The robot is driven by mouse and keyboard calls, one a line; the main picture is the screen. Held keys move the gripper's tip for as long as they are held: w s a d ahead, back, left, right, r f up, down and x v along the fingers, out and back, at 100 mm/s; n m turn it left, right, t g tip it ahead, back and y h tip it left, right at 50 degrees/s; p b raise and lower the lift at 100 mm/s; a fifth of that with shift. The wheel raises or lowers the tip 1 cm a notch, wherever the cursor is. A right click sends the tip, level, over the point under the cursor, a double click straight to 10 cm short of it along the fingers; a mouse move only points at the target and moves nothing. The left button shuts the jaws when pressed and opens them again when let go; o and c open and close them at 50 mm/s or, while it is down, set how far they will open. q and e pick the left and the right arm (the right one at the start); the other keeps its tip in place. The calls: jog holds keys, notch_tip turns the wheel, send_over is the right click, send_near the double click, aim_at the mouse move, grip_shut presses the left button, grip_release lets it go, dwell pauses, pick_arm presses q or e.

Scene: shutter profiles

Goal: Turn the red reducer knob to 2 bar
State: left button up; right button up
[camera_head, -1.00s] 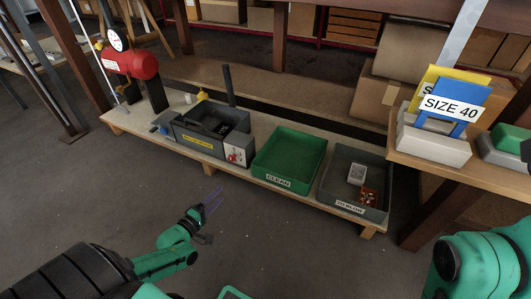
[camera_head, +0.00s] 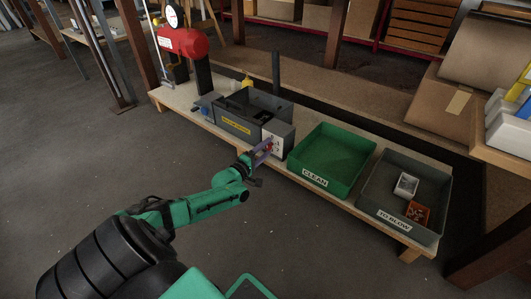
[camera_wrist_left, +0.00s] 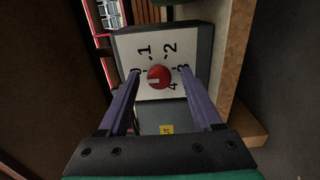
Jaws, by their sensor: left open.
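The red reducer knob (camera_wrist_left: 159,76) sits on a white dial plate (camera_wrist_left: 160,47) marked 0 to 4. Its white mark points left in the left wrist view, roughly toward the 0 side. In the head view the knob (camera_head: 268,148) is on the front of the grey box (camera_head: 283,135) and partly hidden by my gripper. My left gripper (camera_wrist_left: 160,72) is open, its two purple fingers on either side of the knob with gaps to it. In the head view the left gripper (camera_head: 262,153) is right at the dial. My right gripper is out of view.
A green CLEAN tray (camera_head: 314,178) stands right of the box, then a grey TO BLOW tray (camera_head: 384,213) with small parts. A red tank (camera_head: 183,42) with a gauge stands at the bench's left end. The floor in front is clear.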

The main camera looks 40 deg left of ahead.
pick_arm(q)
grip_shut()
jog(key=shift+m, duration=0.4)
jog(key=m, duration=0.5)
jog(key=shift+d+p, duration=0.1)
jog(key=shift+p, duration=0.3)
jog(key=m, duration=0.5)
jog(key=shift+m, duration=0.4)
jog(key=m, duration=0.6)
jog(key=shift+p, duration=0.3)
jog(key=m, duration=0.5)
jog(key=shift+m, duration=0.5)
